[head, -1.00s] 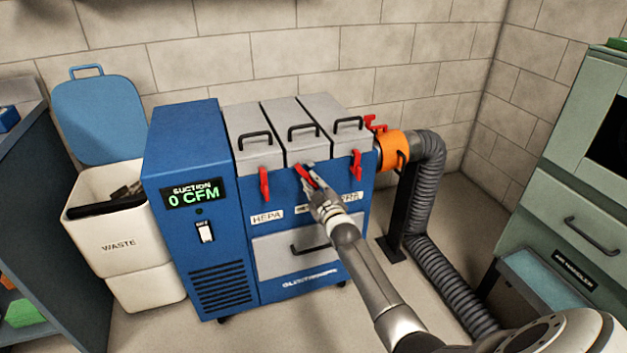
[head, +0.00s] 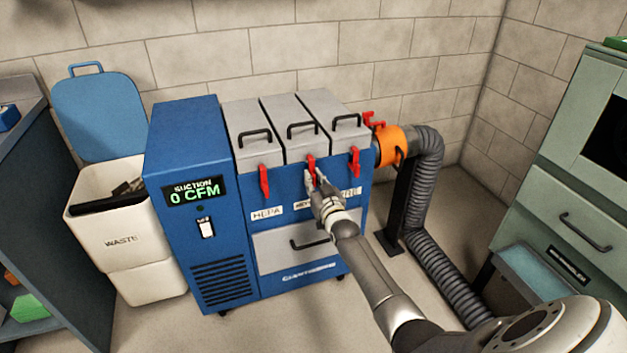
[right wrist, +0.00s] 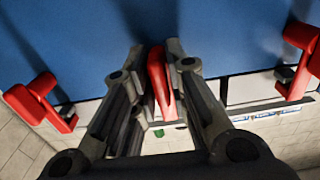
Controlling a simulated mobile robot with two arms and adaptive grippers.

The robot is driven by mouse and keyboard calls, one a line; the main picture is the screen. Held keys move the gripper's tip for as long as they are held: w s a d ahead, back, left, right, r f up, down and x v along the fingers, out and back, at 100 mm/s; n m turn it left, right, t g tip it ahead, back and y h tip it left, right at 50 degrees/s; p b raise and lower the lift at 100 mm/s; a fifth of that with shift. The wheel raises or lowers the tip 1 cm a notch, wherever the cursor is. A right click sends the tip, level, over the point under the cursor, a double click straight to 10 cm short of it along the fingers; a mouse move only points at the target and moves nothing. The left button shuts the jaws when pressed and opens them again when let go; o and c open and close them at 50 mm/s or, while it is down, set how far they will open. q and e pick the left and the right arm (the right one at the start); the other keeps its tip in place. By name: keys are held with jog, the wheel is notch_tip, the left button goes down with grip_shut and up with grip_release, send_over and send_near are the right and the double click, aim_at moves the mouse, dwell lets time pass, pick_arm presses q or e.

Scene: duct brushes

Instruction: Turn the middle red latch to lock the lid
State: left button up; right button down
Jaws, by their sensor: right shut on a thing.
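The middle red latch (head: 311,163) is on the front of the blue suction unit (head: 200,150), just below the middle grey lid (head: 293,135). It now hangs nearly upright, like the latches beside it. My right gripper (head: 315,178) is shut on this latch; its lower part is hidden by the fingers. In the right wrist view the red latch (right wrist: 160,80) lies between the two fingers (right wrist: 163,75). The left red latch (head: 264,180) and the right red latch (head: 355,162) hang downward. My left gripper is out of view.
An orange coupling (head: 390,145) and a grey hose (head: 432,180) are at the unit's right side. A white waste bin (head: 122,235) stands on the left. A green cabinet (head: 560,200) is on the right. The wall is behind the unit.

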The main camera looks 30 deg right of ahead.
jog(key=shift+f, duration=0.1)
dwell(0.3)
jog(key=c, duration=1.5)
grip_release()
jog(key=shift+s, duration=0.15)
jog(key=v, duration=1.1)
jog(key=shift+s, duration=0.4)
